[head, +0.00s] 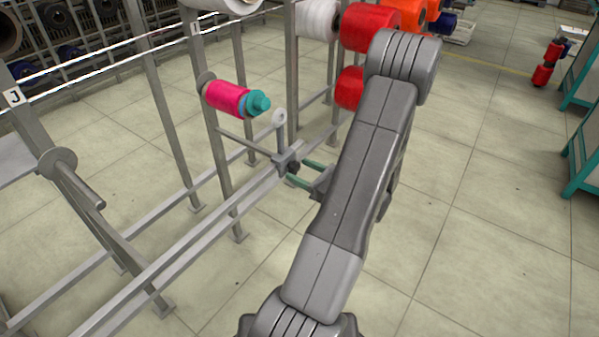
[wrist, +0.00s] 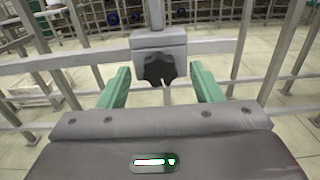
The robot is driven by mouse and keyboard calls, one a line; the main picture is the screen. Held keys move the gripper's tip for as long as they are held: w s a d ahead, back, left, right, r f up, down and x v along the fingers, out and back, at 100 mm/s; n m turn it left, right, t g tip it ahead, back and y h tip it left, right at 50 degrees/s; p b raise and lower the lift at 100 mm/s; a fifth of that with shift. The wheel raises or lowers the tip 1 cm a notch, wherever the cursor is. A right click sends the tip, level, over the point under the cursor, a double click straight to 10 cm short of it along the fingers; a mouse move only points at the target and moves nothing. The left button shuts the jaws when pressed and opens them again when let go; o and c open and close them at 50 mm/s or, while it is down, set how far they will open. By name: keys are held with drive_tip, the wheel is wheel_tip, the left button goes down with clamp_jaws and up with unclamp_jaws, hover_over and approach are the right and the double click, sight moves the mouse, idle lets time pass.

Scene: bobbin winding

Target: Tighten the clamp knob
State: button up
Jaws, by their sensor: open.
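The clamp knob is a dark, lobed knob (wrist: 160,69) on the front of a grey clamp block (wrist: 158,42) in the wrist view. In the head view the clamp block (head: 284,160) sits on a grey rail, with the dark knob (head: 293,168) on its near side. My gripper (wrist: 162,82) is open, its two green fingers on either side of the knob in the picture, with gaps on both sides. In the head view the green fingertips of my gripper (head: 297,172) reach close to the clamp. I cannot tell whether the fingertips are level with the knob in depth.
Red bobbins (head: 369,27) hang behind my arm. The tiled floor (head: 480,200) at right is clear.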

drive_tip(key=shift+w+a, duration=0.4)
drive_tip(key=shift+a, duration=0.2)
drive_tip(key=c, duration=1)
drive_tip(key=shift+r+m+p, duration=0.25)
drive_tip(key=shift+m+p, duration=0.35)
drive_tip(key=shift+p, duration=0.35)
drive_tip(key=shift+f+m+p, duration=0.2)
drive_tip(key=shift+m+p, duration=0.5)
drive_tip(key=shift+m, duration=0.1)
drive_tip(key=o, duration=1)
drive_tip(key=shift+d, duration=0.1)
